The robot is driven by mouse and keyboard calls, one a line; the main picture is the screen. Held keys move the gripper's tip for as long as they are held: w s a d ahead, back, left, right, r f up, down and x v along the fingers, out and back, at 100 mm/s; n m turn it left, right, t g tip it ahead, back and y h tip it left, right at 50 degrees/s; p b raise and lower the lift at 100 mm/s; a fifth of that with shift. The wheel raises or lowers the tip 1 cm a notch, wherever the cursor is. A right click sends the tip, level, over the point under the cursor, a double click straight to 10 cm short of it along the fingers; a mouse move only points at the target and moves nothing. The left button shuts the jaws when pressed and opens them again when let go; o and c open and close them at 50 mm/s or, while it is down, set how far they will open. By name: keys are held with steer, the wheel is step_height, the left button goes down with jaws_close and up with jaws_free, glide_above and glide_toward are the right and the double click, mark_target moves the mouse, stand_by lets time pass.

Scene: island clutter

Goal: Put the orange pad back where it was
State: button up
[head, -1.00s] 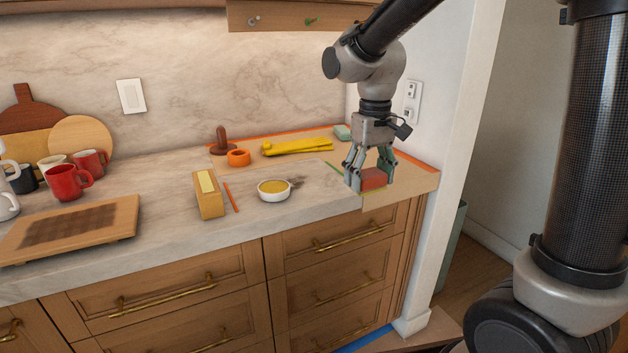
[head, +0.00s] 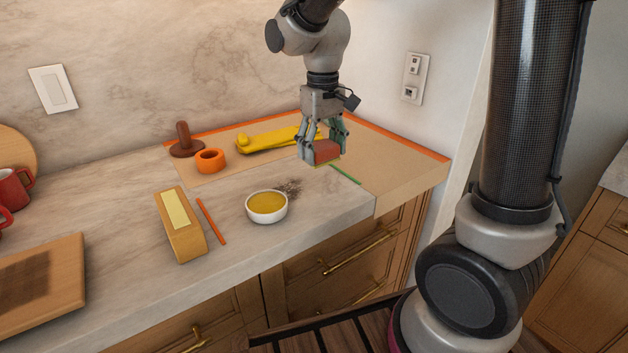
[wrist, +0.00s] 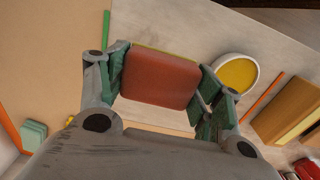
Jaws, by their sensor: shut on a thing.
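The orange pad (head: 327,151), orange-red with a thin yellow-green edge, is between the fingers of my gripper (head: 321,154). My gripper is shut on it; the wrist view shows the pad's broad red face (wrist: 160,78) between both fingers. The pad is over the counter near the green strip (head: 345,174), behind and right of the white bowl of yellow contents (head: 267,206). I cannot tell how high it is above the surface. Dark crumbs (head: 290,187) lie beside the bowl.
A tan sheet with orange edging (head: 400,170) covers the back right corner. A wooden block (head: 180,225) and orange stick (head: 211,221) lie left of the bowl.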

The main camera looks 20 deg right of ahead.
mark_target(322, 145)
step_height(322, 145, down, 8)
steer(key=shift+s+f, duration=0.1)
steer(key=shift+f, duration=0.1)
steer(key=shift+f, duration=0.1)
steer(key=o, duration=1.2)
step_height(322, 145, up, 12)
steer(key=shift+r, duration=0.15)
steer(key=s+d+r+m+t, duration=0.1)
steer(key=s+d, duration=0.4)
steer(key=s, duration=0.1)
steer(key=s+d+r+m+t, duration=0.1)
steer(key=s+d+t, duration=0.1)
steer(key=s+d, duration=0.3)
steer(key=s+d+r+m+t, duration=0.1)
steer(key=s+d+r, duration=0.1)
steer(key=s+d, duration=0.3)
steer(key=shift+s+r+m, duration=0.1)
steer(key=shift+s+m, duration=0.2)
steer(key=shift+s, duration=1.15)
